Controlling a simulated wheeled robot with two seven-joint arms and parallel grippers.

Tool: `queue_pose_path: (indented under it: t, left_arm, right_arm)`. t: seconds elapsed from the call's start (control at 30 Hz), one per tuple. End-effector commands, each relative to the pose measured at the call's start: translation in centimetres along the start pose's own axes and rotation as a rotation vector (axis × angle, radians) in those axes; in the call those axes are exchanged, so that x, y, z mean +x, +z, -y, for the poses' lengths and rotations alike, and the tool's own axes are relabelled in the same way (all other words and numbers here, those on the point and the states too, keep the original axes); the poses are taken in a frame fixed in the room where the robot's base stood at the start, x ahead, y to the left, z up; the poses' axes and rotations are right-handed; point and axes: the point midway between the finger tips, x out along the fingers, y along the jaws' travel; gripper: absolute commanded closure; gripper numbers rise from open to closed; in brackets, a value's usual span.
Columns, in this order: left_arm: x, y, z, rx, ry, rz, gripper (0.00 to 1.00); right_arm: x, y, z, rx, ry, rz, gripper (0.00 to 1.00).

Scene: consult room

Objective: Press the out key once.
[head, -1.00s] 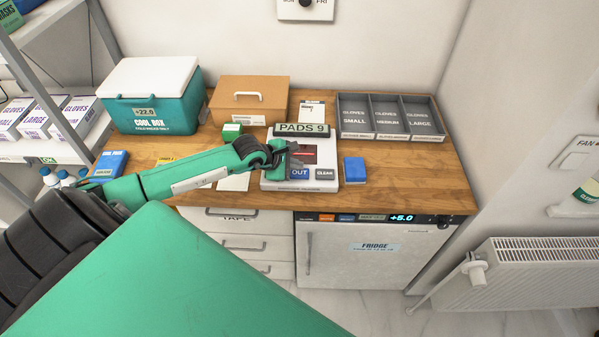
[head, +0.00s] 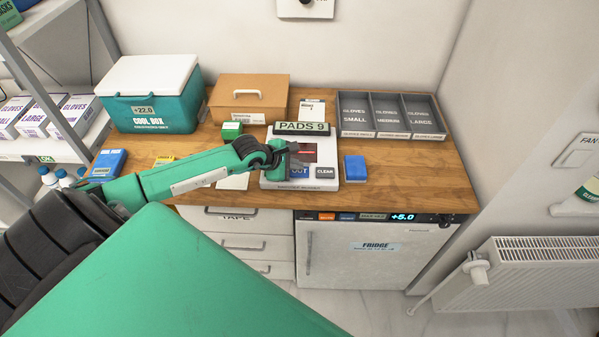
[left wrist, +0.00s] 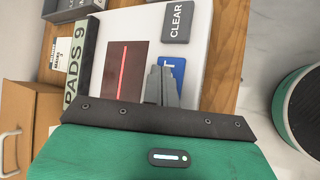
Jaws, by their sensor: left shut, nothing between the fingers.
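The white counter unit (head: 325,183) stands on the wooden counter, with a sign reading PADS 9 (head: 302,128) along its back. Its blue OUT key (head: 300,173) is partly hidden behind my left gripper (head: 296,157) in the head view. The grey CLEAR key (head: 325,172) is just right of it. In the left wrist view, my left gripper (left wrist: 160,86) is shut and empty, with its tips beside and partly over the blue key (left wrist: 175,70). I cannot tell whether the tips touch the key. My right gripper is not in view.
A dark red panel with a red line (left wrist: 125,70) lies beside the fingers. A blue box (head: 355,169) stands right of the unit. Glove trays (head: 390,133), a brown box (head: 249,97) and a cool box (head: 150,110) stand behind. The counter's right end is clear.

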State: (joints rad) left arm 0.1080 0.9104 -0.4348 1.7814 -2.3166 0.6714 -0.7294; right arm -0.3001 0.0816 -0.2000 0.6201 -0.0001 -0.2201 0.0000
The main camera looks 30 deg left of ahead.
Motion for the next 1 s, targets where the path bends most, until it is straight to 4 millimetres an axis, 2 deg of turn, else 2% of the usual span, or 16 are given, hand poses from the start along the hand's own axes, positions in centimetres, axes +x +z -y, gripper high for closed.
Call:
queue_pose_path:
  t: [1.0]
  left_arm:
    - [0.51,-0.39,0.37,0.0,0.0,0.0,1.0]
  right_arm:
    - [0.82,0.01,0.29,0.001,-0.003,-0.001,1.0]
